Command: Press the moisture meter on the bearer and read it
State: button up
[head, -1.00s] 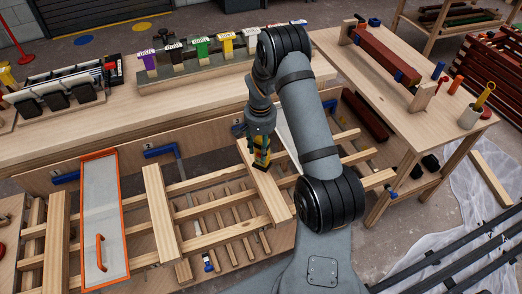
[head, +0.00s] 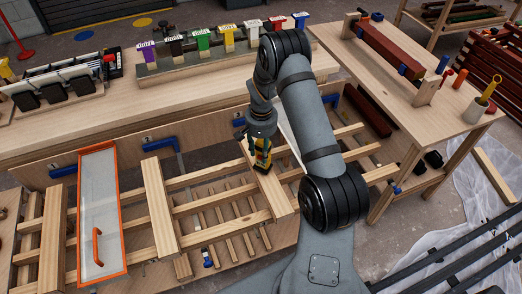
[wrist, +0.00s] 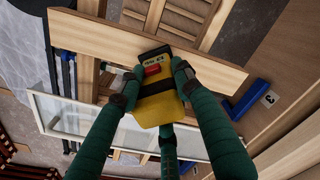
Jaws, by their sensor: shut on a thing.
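My gripper (wrist: 155,86) is shut on a yellow and black moisture meter (wrist: 155,108), with green fingers around its sides. The meter has a small lit display and a red patch; I cannot read the figures surely. In the head view the meter (head: 262,158) hangs below my gripper (head: 262,148), over a pale wooden bearer (head: 281,199). In the wrist view the meter's far end overlaps the bearer (wrist: 120,37). I cannot tell whether it touches the wood.
An orange-framed panel (head: 99,205) lies across the slatted frame at left. Several coloured tagged blocks (head: 203,42) stand on the bench behind. A side table (head: 440,125) at right holds a red-brown batten (head: 389,50) and a cup (head: 474,111).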

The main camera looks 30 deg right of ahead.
aim_at(261, 142)
jog(key=shift+f+b, duration=0.6)
jog(key=shift+b, duration=0.1)
dwell(2.0)
jog(key=shift+r+p, duration=2.25)
jog(key=shift+r, duration=1.3)
jog(key=shift+s, duration=0.1)
